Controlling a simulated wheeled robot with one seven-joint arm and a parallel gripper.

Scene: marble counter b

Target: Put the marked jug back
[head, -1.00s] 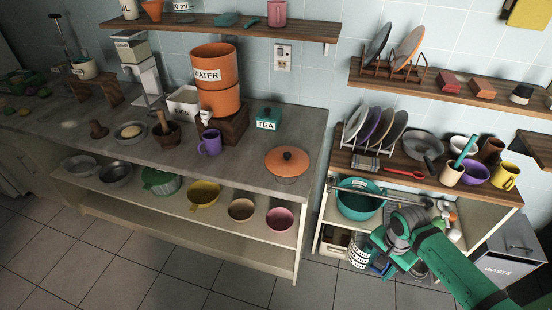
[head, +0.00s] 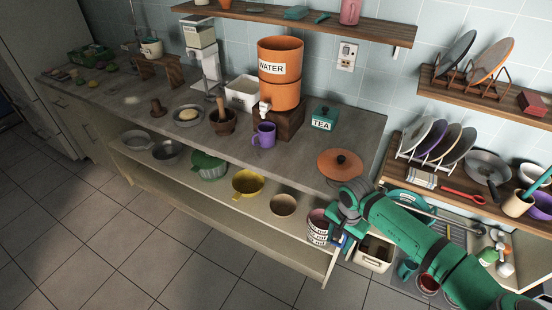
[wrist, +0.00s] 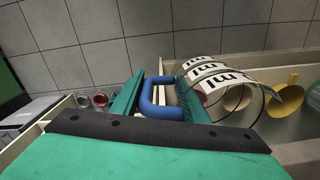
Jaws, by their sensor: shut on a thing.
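The marked jug (wrist: 212,76) is clear, with black marks on white bands and a blue handle (wrist: 160,98). My gripper (wrist: 160,100) is shut on the blue handle in the wrist view. In the head view my gripper (head: 346,222) is at the right front end of the long counter. The jug (head: 317,236) hangs beside it, in front of the counter's lower shelf (head: 225,195). It overlaps a pink bowl (head: 318,216) there; I cannot tell the gap between them.
The lower shelf holds a tan bowl (head: 283,205), a yellow colander (head: 248,184), a green colander (head: 208,165) and grey pans. An orange lid (head: 340,164) lies on the counter above. A right-hand unit holds a crate (head: 374,254). The floor (head: 180,250) in front is clear.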

